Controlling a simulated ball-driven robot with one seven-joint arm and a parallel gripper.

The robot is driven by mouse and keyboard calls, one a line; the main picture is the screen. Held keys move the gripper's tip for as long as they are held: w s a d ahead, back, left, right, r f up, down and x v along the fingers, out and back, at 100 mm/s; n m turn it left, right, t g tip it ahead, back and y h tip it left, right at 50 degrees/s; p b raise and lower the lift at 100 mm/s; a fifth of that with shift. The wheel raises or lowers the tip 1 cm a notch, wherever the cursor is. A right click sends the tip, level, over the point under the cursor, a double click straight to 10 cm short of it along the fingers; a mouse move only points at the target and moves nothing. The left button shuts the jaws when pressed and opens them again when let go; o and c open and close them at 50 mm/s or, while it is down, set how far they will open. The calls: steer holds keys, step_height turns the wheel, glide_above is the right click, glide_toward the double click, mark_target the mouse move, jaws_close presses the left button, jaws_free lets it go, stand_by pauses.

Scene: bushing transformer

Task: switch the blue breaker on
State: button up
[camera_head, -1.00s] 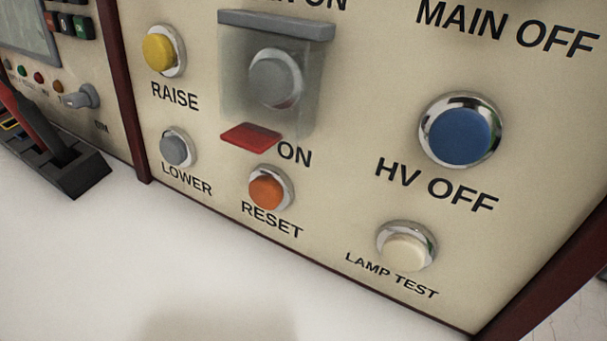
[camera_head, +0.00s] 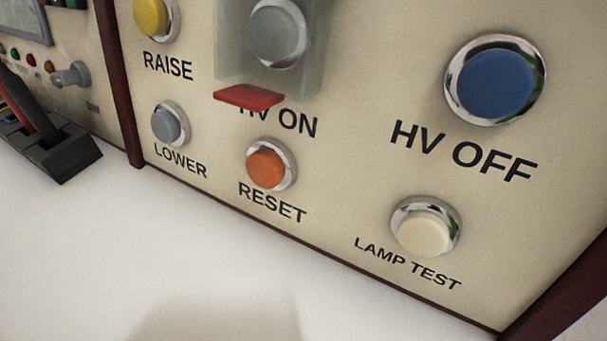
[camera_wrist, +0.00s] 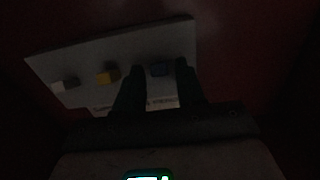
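The wrist view is very dark. It shows a pale plate (camera_wrist: 95,58) with a white, a yellow and a blue switch in a row. The blue breaker (camera_wrist: 160,69) is the rightmost one. My gripper (camera_wrist: 160,65) points at the plate with its two dark fingers apart, one on each side of the blue breaker in the picture. I cannot tell whether a finger touches it or whether the breaker is up or down. My gripper is not visible in the head view.
The head view shows a cream panel with a blue HV OFF button (camera_head: 495,83), an orange RESET button (camera_head: 266,169) and a LAMP TEST button (camera_head: 425,228). A clear cover with a red tab (camera_head: 248,97) stands over HV ON. A black lever block (camera_head: 60,155) is at left. The white surface in front is clear.

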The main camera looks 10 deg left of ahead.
jaws_close()
steer(key=r+g+y, duration=0.1)
steer(key=g, duration=0.1)
steer(key=shift+r+g+p, duration=0.15)
steer(key=shift+g+p, duration=0.15)
steer(key=shift+g, duration=0.1)
stand_by(0.3)
steer(key=shift+o, duration=0.8)
jaws_free()
